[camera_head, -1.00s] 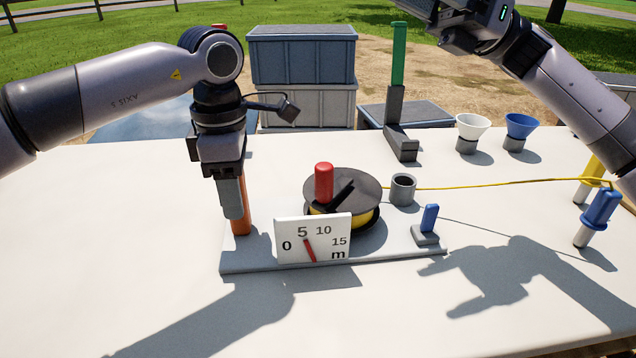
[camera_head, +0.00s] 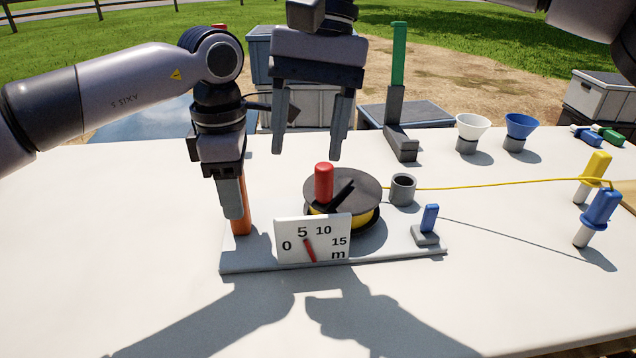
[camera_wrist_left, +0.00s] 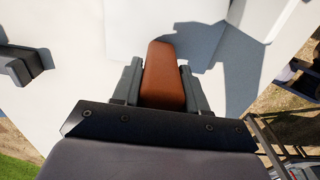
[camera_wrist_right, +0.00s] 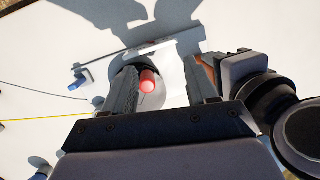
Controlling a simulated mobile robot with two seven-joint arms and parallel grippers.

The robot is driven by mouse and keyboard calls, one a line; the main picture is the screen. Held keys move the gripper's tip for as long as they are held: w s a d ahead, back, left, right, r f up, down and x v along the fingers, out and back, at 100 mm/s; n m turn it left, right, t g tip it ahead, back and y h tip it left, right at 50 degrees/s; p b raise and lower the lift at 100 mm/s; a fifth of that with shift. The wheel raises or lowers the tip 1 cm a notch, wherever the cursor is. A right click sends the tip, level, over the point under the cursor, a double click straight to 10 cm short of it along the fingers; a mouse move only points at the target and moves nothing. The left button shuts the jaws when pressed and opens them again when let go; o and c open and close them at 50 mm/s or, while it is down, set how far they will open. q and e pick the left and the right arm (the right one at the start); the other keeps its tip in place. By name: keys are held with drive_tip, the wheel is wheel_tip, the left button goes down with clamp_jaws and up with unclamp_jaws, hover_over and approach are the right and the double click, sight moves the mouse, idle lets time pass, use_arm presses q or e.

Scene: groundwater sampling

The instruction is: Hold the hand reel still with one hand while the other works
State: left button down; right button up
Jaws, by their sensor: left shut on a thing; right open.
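The hand reel (camera_head: 360,184) stands on a grey base plate (camera_head: 400,253). It has a dark disc top, a yellow-wound drum and a red crank knob (camera_head: 323,182). A white dial (camera_head: 312,240) in front reads 0 to 15 m, its red pointer near 5. My left gripper (camera_head: 233,205) is shut on the orange-brown upright handle (camera_head: 242,215) at the plate's left end; the left wrist view shows this handle (camera_wrist_left: 163,75) between the fingers. My right gripper (camera_head: 312,140) is open, pointing down above the reel. In the right wrist view the knob (camera_wrist_right: 147,80) shows between its fingers, which are apart from it.
A yellow line (camera_head: 480,187) runs right from the reel past a grey ring (camera_head: 403,189) to a yellow post (camera_head: 594,175). A blue lever (camera_head: 429,218) is on the plate's right end. A green-topped stand (camera_head: 398,60) and two funnels stand behind. The table front is clear.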

sight(324, 165)
drive_tip(key=shift+w+d+r+n+t+h, duration=0.4)
drive_tip(key=shift+w+d+r+t+h, duration=0.4)
drive_tip(key=shift+w+d+r+t, duration=0.35)
drive_tip(key=shift+w+f, duration=0.1)
drive_tip(key=shift+w, duration=0.1)
wheel_tip(324, 165, down, 10)
drive_tip(key=shift+a+r, duration=0.1)
drive_tip(key=shift+r, duration=0.05)
